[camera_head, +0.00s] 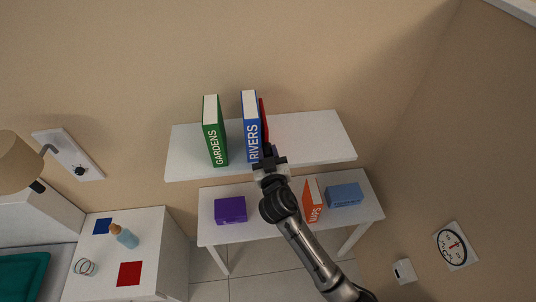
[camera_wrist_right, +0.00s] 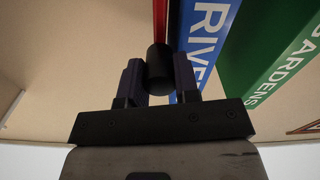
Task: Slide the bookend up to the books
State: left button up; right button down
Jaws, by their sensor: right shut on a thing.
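The red bookend (camera_head: 264,117) stands upright on the white wall shelf (camera_head: 310,135), just right of the blue RIVERS book (camera_head: 251,127). In the wrist view the bookend shows as a thin red strip (camera_wrist_right: 160,18) beside the blue book (camera_wrist_right: 207,40); whether they touch I cannot tell. The green GARDENS book (camera_head: 214,132) stands to the left, with a gap between it and RIVERS. My right gripper (camera_head: 269,154) is at the shelf's front edge, shut on the bookend's dark round knob (camera_wrist_right: 159,68). It hides the bookend's lower part in the head view. My left gripper is not in view.
The shelf is bare right of the bookend. A white table (camera_head: 270,228) below holds a purple box (camera_head: 230,210), an orange MAPS book (camera_head: 312,199) and a blue box (camera_head: 344,195). A cabinet with a bottle (camera_head: 124,236) and a lamp (camera_head: 22,160) are at left.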

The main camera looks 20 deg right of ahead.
jog(key=c, duration=0.8)
grip_release()
jog(key=shift+d, duration=0.15)
jog(key=shift+c, duration=0.2)
jog(key=shift+s, duration=0.2)
jog(key=b+v, duration=0.2)
jog(key=v, duration=1.1)
jog(key=shift+s, duration=0.2)
jog(key=shift+r, duration=0.1)
